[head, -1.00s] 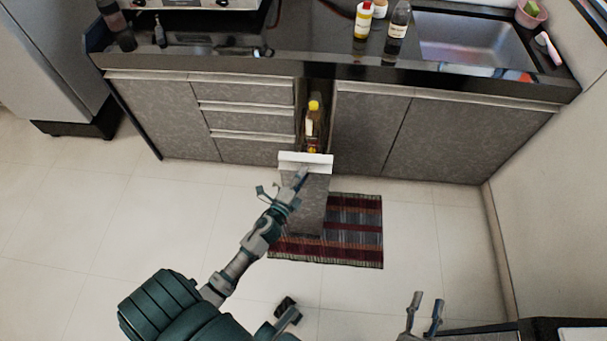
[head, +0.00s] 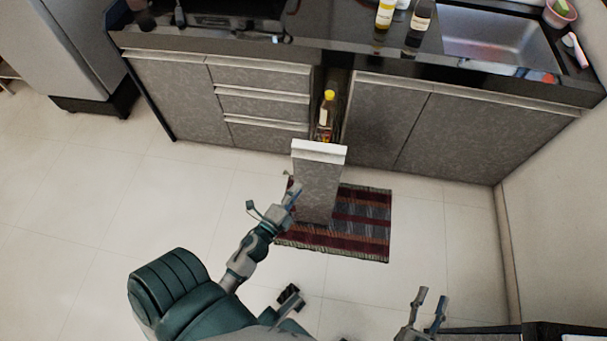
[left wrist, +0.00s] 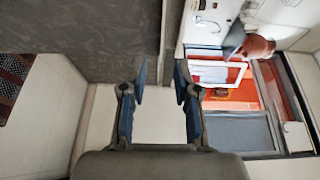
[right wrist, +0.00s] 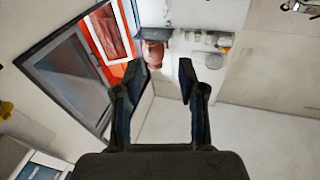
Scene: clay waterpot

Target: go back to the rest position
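My left gripper (head: 291,196) is in front of the pulled-out narrow drawer, below its white top edge in the head view. In the left wrist view its fingers (left wrist: 160,85) are apart with nothing between them. The grey drawer front (head: 316,185) shows close by, and a grey speckled panel (left wrist: 95,40) fills the upper left of the left wrist view. My right gripper (head: 430,308) is at the lower right of the head view, away from the cabinets. In the right wrist view its fingers (right wrist: 159,80) are apart and empty.
A yellow-capped bottle (head: 325,115) stands inside the open drawer. A striped rug (head: 360,225) lies under and beside the drawer. The counter holds bottles (head: 418,18) and a sink (head: 495,40). A dark-edged surface (head: 530,330) lies right of my right gripper. The floor at left is clear.

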